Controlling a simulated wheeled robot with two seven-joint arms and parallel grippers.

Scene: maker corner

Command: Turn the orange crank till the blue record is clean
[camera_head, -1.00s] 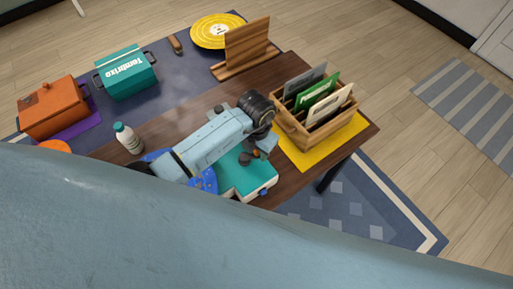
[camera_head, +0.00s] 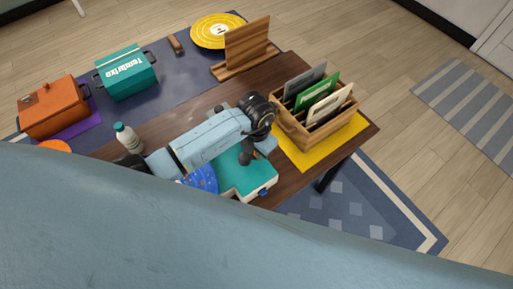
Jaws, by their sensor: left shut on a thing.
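The blue record (camera_head: 204,179) shows as a speckled edge at the left side of the teal and white machine (camera_head: 247,179). My left arm covers much of the record, so I cannot tell how clean it is. My left arm reaches over the machine, and its gripper (camera_head: 256,150) points down at the machine's far side, shut on the orange crank. The crank is hidden behind my wrist, and the fingertips are hardly visible. A dark round knob (camera_head: 245,159) stands on the machine beside the gripper. My right gripper is out of view.
A white bottle with a teal cap (camera_head: 127,137) stands left of my arm. A wooden crate with sleeves (camera_head: 291,128) sits on a yellow mat (camera_head: 302,158) at right.

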